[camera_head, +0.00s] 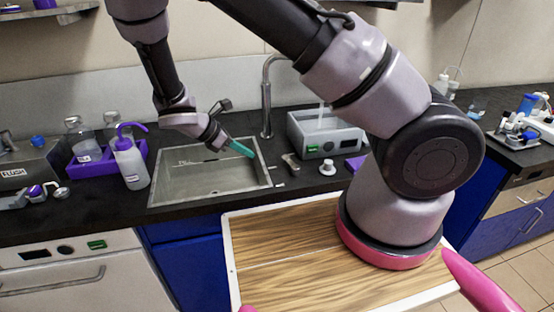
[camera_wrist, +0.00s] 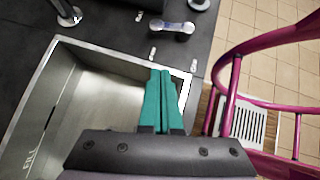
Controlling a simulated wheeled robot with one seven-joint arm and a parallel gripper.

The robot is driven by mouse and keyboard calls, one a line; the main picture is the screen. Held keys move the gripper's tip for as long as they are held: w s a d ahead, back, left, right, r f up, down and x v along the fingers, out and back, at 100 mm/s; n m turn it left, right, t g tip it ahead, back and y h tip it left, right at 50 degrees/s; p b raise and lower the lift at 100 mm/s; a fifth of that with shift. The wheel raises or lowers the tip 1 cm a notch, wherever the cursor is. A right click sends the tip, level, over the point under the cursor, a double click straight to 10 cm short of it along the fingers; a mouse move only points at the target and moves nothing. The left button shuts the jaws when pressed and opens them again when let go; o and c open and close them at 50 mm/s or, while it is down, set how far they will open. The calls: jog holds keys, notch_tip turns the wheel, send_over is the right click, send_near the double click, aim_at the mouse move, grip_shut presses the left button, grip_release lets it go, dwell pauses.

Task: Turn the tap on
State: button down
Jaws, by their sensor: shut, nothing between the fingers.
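The tap is a tall grey metal pipe (camera_head: 266,98) with a bent top, standing behind the sink (camera_head: 158,195). Its round base (camera_wrist: 68,14) appears at the upper left of the wrist view. My gripper (camera_head: 250,153), with green fingers, is shut and empty above the sink's right edge. Its fingertips (camera_wrist: 160,72) point toward the lever-like piece, apart from it.
A white knob-like piece (camera_head: 327,168) and a grey water bath (camera_head: 326,139) stand right of the lever. A wash bottle (camera_head: 131,165) and a purple rack (camera_head: 88,167) stand left of the sink. Small white labels (camera_wrist: 152,53) mark the dark counter.

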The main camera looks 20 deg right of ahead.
aim_at(285, 159)
jog(key=x, duration=0.8)
jog(key=shift+d+f, duration=0.25)
jog(key=shift+d, duration=0.05)
jog(key=shift+w+d, duration=0.15)
jog(key=shift+d, duration=0.45)
jog(key=shift+w+d, duration=0.15)
jog(key=shift+d, duration=0.5)
jog(key=shift+w+d, duration=0.2)
jog(key=shift+d, duration=0.45)
jog(key=shift+w+d+m+g, duration=0.3)
jog(key=shift+d+m, duration=0.1)
jog(key=shift+d, duration=0.15)
jog(key=shift+w+d+m+g, duration=0.1)
jog(key=shift+d+m+g, duration=0.1)
jog(key=shift+m+g, duration=0.25)
